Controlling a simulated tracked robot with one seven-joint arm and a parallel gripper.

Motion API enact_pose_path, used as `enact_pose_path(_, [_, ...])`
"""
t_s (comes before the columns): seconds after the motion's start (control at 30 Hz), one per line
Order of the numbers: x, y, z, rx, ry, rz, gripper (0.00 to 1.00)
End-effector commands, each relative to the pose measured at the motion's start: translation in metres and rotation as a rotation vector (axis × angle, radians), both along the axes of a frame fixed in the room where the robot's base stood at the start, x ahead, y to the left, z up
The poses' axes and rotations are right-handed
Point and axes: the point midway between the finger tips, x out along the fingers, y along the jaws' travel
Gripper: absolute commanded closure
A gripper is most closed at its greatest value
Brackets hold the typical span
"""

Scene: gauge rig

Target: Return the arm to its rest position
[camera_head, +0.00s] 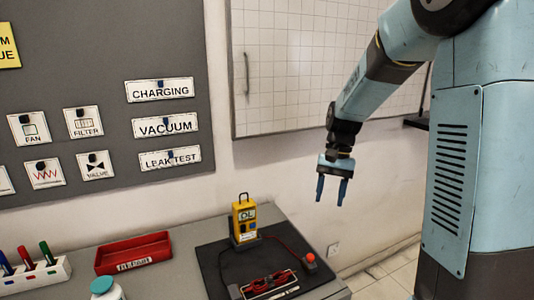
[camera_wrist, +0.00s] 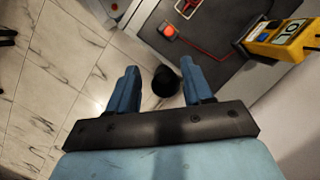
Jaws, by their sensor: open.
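My gripper (camera_head: 332,190) hangs from my blue arm at the right in the head view, with its two blue fingers pointing down. It is open and empty, in the air to the right of the yellow gauge and higher than it. In the wrist view my gripper (camera_wrist: 158,85) has its fingers spread apart, with the tiled floor and the table's edge below. A dark round thing shows between the fingers there; I cannot tell what it is.
A yellow gauge (camera_head: 244,219) stands on a dark mat (camera_head: 212,262) on the table, near a red button (camera_head: 310,261). A red tray (camera_head: 133,253) and a pen holder (camera_head: 35,277) are at the left. A grey board (camera_head: 60,100) with labels and a white-tiled panel (camera_head: 290,60) are on the wall.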

Motion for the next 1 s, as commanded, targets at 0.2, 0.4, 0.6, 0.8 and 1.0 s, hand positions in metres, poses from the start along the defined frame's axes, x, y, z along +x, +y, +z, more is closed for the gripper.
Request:
enact_pose_path(0.2, [-0.031,-0.01,0.036,0.008,-0.126,0.046,0.5])
enact_pose_path(0.4, [-0.06,-0.017,0.062,0.002,-0.239,0.09,0.5])
enact_pose_path(0.6, [-0.091,-0.023,0.084,-0.016,-0.351,0.134,0.5])
enact_pose_path(0.8, [-0.122,-0.029,0.1,-0.048,-0.464,0.177,0.5])
enact_pose_path(1.0, [-0.153,-0.034,0.112,-0.092,-0.575,0.22,0.5])
